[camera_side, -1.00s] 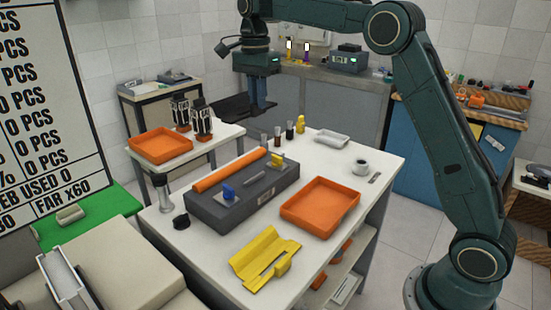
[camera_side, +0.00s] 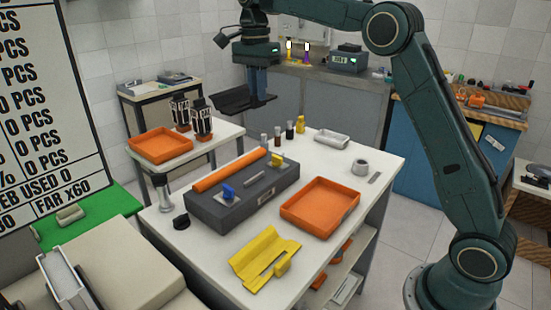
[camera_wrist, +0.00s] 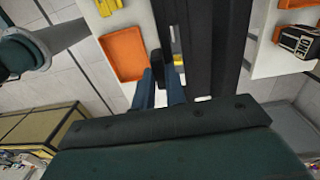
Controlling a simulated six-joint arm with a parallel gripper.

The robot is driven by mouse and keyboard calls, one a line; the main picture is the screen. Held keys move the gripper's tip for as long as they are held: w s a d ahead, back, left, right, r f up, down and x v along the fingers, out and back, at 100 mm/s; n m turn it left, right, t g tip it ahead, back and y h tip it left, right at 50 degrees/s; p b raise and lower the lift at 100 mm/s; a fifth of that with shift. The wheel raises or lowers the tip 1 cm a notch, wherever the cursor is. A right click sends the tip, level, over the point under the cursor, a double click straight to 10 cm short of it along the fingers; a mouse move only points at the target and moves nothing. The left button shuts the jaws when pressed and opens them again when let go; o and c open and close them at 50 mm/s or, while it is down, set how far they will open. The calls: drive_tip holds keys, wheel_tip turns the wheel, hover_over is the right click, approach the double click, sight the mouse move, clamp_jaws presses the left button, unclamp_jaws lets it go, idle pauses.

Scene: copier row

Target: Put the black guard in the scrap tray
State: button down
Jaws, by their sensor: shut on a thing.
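The black guard (camera_side: 240,101) is a long dark channel-shaped piece held in the air above the back of the white table. My gripper (camera_side: 262,103) is shut on it. In the wrist view the guard (camera_wrist: 215,45) spans upward beside my gripper's fingers (camera_wrist: 158,80), which close on a small black part of it. One orange tray (camera_side: 321,232) lies empty on the front right of the white table. Another orange tray (camera_side: 160,161) lies empty on a side table at left. No label shows which is the scrap tray.
A grey block (camera_side: 240,212) carries an orange roller (camera_side: 230,169) and a blue-handled piece. A yellow guard (camera_side: 265,260) lies in front. Small bottles (camera_side: 289,131) and a metal dish (camera_side: 331,139) stand at the back. Black-topped units (camera_side: 202,120) stand beside the left tray.

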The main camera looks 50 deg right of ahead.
drive_tip(key=s+d, duration=0.1)
hover_over(335, 214)
wheel_tip(335, 214, down, 8)
drive_tip(key=shift+f, duration=0.2)
idle(0.4)
drive_tip(key=shift+a+f, duration=0.1)
wheel_tip(335, 214, down, 16)
drive_tip(key=shift+f, duration=0.1)
idle(0.4)
drive_tip(key=shift+f, duration=1.85)
drive_tip(key=shift+f, duration=0.1)
